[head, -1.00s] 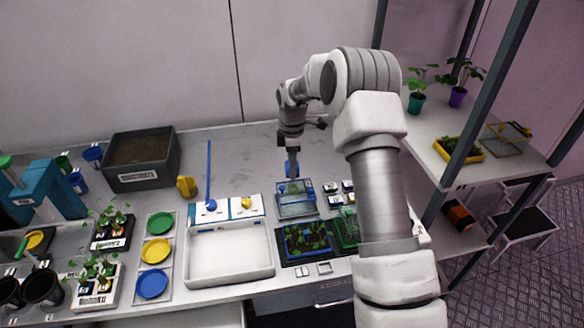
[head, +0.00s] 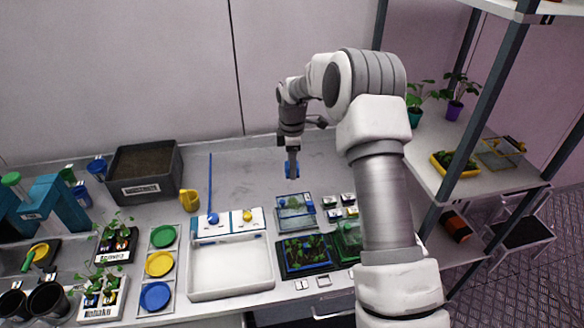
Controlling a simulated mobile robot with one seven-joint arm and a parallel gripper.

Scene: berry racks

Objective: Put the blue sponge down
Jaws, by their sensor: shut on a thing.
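The blue sponge (head: 292,171) is in my gripper (head: 293,165), at the back middle of the grey bench. The gripper points down and is shut on it. Only a small blue part shows around the fingers. I cannot tell whether the sponge touches the bench top (head: 245,180) or hangs just above it. It is just behind a clear-lidded blue box (head: 295,212).
A white tray (head: 231,293) and a green seedling tray (head: 306,254) stand in front. Small labelled blocks (head: 333,214) lie to the right of the clear box. A dark soil bin (head: 146,192) and yellow cup (head: 189,200) stand left. The bench around the gripper is clear.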

